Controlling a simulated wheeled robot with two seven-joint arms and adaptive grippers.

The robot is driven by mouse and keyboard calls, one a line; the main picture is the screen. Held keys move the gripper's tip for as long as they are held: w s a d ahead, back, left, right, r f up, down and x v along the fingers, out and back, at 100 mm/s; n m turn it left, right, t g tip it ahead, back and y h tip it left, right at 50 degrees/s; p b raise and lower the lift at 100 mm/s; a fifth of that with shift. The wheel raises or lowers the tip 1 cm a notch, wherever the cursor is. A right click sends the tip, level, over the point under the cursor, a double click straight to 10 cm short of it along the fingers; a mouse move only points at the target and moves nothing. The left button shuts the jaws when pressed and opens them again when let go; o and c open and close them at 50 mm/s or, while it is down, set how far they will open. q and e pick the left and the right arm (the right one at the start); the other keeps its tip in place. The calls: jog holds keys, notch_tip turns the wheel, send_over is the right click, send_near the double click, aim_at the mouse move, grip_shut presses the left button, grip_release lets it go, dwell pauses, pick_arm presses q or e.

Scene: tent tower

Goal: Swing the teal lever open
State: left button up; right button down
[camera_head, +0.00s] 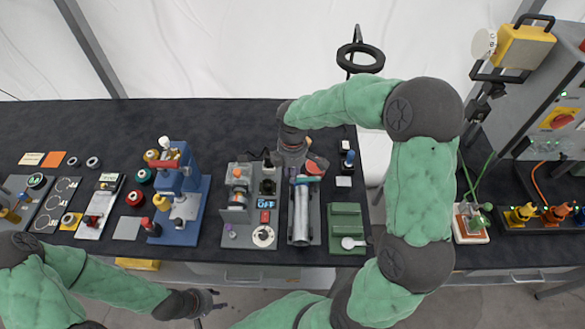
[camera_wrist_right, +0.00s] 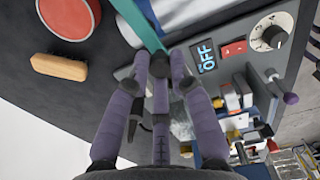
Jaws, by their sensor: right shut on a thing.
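The teal lever (camera_wrist_right: 140,26) runs as a flat strip from the top edge of the right wrist view down to my right gripper (camera_wrist_right: 160,72). The purple fingers of my right gripper close together at the lever's lower end. In the head view my right gripper (camera_head: 292,170) reaches down over the far end of the grey fixture (camera_head: 303,236) with the metal tube (camera_head: 301,212); the arm hides much of the lever there. My left gripper (camera_head: 207,303) is at the lower left, in front of the table and away from the lever; its fingers are too small to judge.
A control panel with an OFF display (camera_head: 266,204) and a dial (camera_head: 263,236) stands just left of the fixture. A green tray (camera_head: 347,220) with a white spoon-like tool lies to the right. A blue press (camera_head: 178,210) stands further left.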

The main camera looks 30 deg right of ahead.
jog(key=s+n+p, duration=0.2)
jog(key=n, duration=0.1)
jog(key=shift+s+a+r+p, duration=0.2)
jog(key=shift+a+p, duration=0.15)
jog(key=s+n+p, duration=0.1)
jog(key=n+p, duration=0.1)
jog(key=n, duration=0.1)
jog(key=shift+s, duration=0.4)
jog(key=s+d+n+p, duration=0.3)
jog(key=s+n+p, duration=0.3)
jog(key=n+p, duration=0.4)
jog(key=shift+d+f+n+p, duration=0.2)
jog(key=shift+d+n+p, duration=0.2)
jog(key=shift+n, duration=0.1)
jog(key=c, duration=1.1)
grip_release()
